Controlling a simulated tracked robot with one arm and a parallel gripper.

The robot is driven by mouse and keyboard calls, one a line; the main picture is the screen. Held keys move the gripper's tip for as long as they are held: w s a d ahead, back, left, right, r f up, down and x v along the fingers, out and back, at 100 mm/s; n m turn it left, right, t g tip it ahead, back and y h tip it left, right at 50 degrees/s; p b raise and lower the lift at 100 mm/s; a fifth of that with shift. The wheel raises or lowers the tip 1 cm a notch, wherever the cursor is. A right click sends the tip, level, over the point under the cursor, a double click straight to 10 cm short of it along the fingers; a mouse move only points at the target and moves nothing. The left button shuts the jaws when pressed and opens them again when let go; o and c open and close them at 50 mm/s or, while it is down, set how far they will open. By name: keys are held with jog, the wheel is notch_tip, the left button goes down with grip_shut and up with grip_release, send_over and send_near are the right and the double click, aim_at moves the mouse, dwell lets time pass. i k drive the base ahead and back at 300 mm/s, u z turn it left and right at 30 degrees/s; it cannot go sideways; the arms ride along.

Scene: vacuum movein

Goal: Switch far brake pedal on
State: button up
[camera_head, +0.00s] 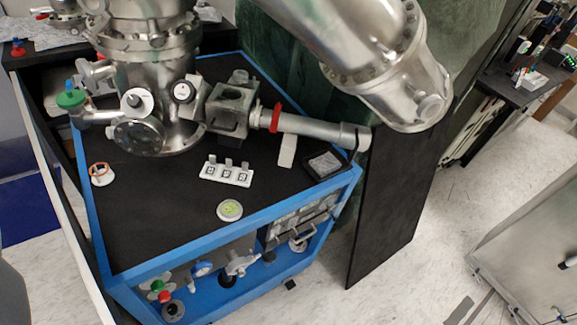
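A blue-framed cart (195,245) with a black top stands left of centre and carries a steel vacuum chamber (150,60). I cannot make out a brake pedal for certain. A small dark piece (290,284) sits at floor level by the cart's lower front edge, too small to identify. The cart's far lower side is hidden behind its body and top. My gripper does not show clearly in this view, so its state is not visible.
A tall black panel (395,205) stands right of the cart. A metal box (530,245) is at the right edge, and a dark bench (510,90) with equipment is at the back right. Pale floor (425,270) lies open between panel and box.

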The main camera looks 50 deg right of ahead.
aim_at(290, 282)
jog(key=z, duration=0.05)
jog(key=k, duration=1.25)
jog(key=z, duration=0.45)
jog(key=i, duration=1.05)
